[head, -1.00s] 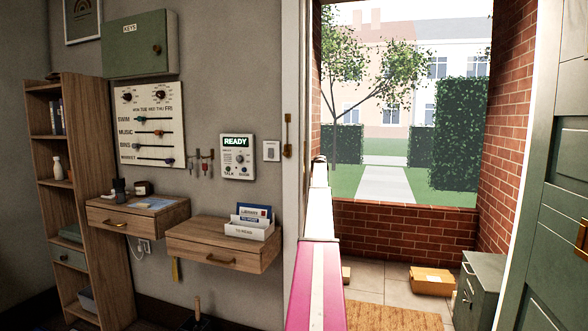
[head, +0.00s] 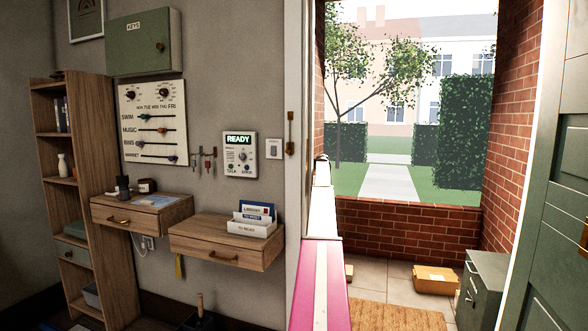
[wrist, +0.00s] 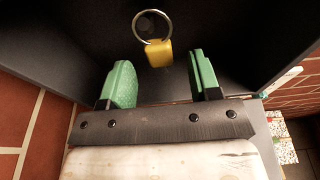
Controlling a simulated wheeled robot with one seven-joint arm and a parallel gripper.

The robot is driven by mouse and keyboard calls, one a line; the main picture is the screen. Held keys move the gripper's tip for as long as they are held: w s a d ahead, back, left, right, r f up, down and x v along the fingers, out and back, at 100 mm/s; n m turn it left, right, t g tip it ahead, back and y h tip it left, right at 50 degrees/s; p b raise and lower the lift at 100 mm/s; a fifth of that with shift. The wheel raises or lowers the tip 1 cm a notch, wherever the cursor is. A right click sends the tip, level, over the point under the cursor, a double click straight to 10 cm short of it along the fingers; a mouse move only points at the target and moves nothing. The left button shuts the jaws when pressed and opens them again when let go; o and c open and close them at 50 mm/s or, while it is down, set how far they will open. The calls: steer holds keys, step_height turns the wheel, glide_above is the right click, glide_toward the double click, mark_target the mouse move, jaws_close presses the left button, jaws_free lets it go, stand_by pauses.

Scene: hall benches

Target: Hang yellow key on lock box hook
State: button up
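In the wrist view, a yellow key tag or fob (wrist: 159,53) hangs below a metal ring (wrist: 153,25) at the top centre. The ring shows around a dark round knob or hook end (wrist: 151,24) inside a dark, box-like recess (wrist: 215,30). My gripper (wrist: 160,84) has two green fingers spread wide apart. The yellow piece is beyond and between the fingertips, with clear gaps on both sides; nothing is held. In the head view, my pink and white arm reaches through the doorway; my gripper and the key are not visible there.
Brick walls (head: 405,240) enclose the porch, with a green cabinet (head: 478,285) and a parcel (head: 436,279) on its floor. The green door (head: 555,240) stands at right. Indoors, a KEYS cabinet (head: 143,45), small hooks (head: 208,158) and wall drawers (head: 225,250) line the wall.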

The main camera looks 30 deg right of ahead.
steer(key=v, duration=1)
steer(key=shift+s+d, duration=0.2)
steer(key=shift+s, duration=0.05)
